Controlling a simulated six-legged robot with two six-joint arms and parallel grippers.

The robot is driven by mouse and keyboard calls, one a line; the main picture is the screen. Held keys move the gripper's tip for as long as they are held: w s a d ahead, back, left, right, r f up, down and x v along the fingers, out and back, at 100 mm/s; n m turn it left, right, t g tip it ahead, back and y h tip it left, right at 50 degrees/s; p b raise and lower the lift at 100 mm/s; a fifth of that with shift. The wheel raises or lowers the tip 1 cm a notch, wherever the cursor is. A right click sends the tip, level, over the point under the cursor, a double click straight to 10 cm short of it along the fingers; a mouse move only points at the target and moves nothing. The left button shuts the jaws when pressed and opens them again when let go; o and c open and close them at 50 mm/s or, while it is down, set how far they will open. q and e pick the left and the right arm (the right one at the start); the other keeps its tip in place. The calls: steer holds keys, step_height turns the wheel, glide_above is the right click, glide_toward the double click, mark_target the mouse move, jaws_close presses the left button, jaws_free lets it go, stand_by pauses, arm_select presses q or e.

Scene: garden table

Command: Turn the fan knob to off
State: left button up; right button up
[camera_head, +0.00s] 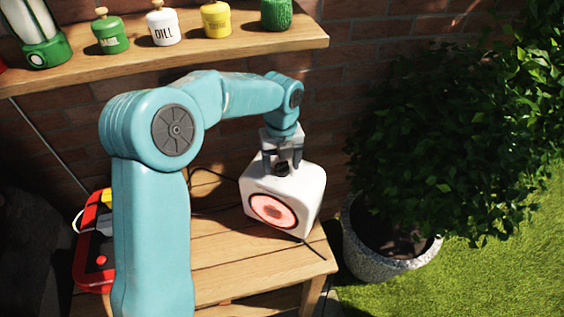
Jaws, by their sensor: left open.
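The fan (309,203) is a white, rounded box on the right end of the wooden table. Its round front face glows pinkish red inside a dark ring. A small dark knob (282,169) sits on its top. My left gripper (282,165) reaches down from above, open, with its fingers on either side of the knob. I cannot tell whether the fingers touch the knob. The knob's pointer setting is too small to read. My right gripper is not in view.
The wooden table (215,254) has bare planks left of the fan. A red case (95,245) stands at its left, partly behind my arm. A shelf (180,50) with several jars runs above. A potted bush (385,262) stands right of the table. A dark cable lies behind the fan.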

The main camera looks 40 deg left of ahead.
arm_select(q)
steer(key=shift+w+f, duration=0.15)
steer(key=shift+f, duration=0.15)
steer(key=shift+c, duration=0.6)
steer(key=c, duration=0.9)
steer(key=shift+c, duration=0.2)
